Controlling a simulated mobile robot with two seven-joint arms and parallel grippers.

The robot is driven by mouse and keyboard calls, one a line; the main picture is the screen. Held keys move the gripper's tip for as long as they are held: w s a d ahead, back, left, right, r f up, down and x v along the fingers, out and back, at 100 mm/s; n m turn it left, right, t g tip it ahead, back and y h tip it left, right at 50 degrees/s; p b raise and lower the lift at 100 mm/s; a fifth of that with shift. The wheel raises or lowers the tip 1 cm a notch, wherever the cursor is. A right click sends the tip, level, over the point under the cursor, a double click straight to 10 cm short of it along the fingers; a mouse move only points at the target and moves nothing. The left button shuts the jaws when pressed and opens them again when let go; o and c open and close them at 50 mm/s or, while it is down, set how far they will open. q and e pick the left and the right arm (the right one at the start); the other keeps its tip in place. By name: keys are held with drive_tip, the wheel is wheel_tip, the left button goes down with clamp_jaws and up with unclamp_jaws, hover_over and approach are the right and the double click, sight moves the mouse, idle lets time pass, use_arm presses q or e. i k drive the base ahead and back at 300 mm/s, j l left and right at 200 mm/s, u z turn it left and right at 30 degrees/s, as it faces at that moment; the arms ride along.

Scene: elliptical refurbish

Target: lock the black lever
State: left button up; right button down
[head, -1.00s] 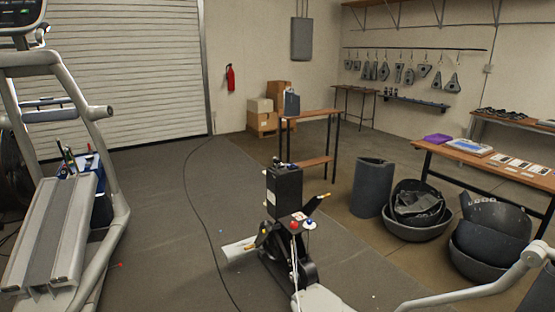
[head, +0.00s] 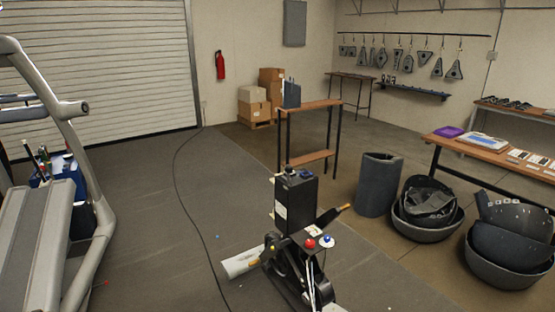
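A black machine part with an upright black box (head: 296,200) stands on the floor at the lower middle of the head view. A black lever-like bar (head: 331,216) with a yellowish tip sticks out from its right side, tilted up to the right. I cannot tell whether this is the lever meant or whether it is locked. A red knob (head: 310,243) and a blue-and-white knob (head: 326,240) sit on top, below the box. The lower end of the machine is cut off by the frame. Neither of my grippers is in view.
A grey exercise machine (head: 85,190) stands at the left. A black cable (head: 181,190) runs over the dark mat. Dark bins (head: 425,228) and a wooden-topped table (head: 460,146) stand at the right. A small table (head: 308,106) is behind. Floor left of the machine is mostly clear.

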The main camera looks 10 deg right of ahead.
sight(289, 169)
drive_tip(key=i+j, duration=0.25)
drive_tip(key=i, duration=0.25)
drive_tip(key=i+j+u, duration=0.1)
drive_tip(key=i+j, duration=0.15)
drive_tip(key=i, duration=0.25)
drive_tip(key=i+j, duration=0.2)
drive_tip(key=i, duration=0.35)
drive_tip(key=u, duration=0.05)
